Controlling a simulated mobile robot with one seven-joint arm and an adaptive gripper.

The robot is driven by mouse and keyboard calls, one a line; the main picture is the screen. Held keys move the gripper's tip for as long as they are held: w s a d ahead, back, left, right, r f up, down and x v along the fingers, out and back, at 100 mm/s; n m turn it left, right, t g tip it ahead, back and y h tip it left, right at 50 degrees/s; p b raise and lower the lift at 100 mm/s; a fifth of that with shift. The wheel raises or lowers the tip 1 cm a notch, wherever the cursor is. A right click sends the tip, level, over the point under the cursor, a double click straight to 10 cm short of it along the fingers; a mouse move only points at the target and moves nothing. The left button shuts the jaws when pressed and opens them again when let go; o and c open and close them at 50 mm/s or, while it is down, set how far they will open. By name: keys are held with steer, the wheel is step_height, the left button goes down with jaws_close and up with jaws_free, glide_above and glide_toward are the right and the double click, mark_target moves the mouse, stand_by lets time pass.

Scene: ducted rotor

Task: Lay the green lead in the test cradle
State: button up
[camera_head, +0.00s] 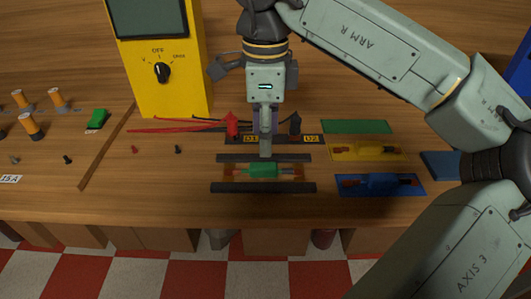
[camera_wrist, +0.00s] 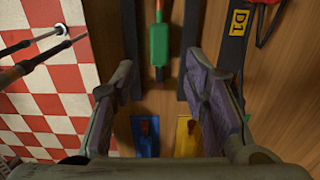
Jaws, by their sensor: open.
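My gripper (camera_head: 265,150) points down over the lead, seen edge-on in the head view. In the wrist view my gripper (camera_wrist: 160,78) has its fingers spread wide, with nothing between the tips. The lead's green body lies beyond the fingertips, apart from them.
Right of the cradle are an empty green mat (camera_head: 357,127), a yellow mat (camera_head: 345,152) and a blue mat (camera_head: 412,187) bearing a blue lead. Behind are a red probe (camera_head: 232,124), a black probe (camera_head: 295,125) and the yellow meter (camera_head: 160,70). The table's front edge is close.

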step_height(320, 180, up, 5)
steer(key=shift+r, duration=0.2)
steer(key=shift+c, duration=0.5)
stand_by(1.9)
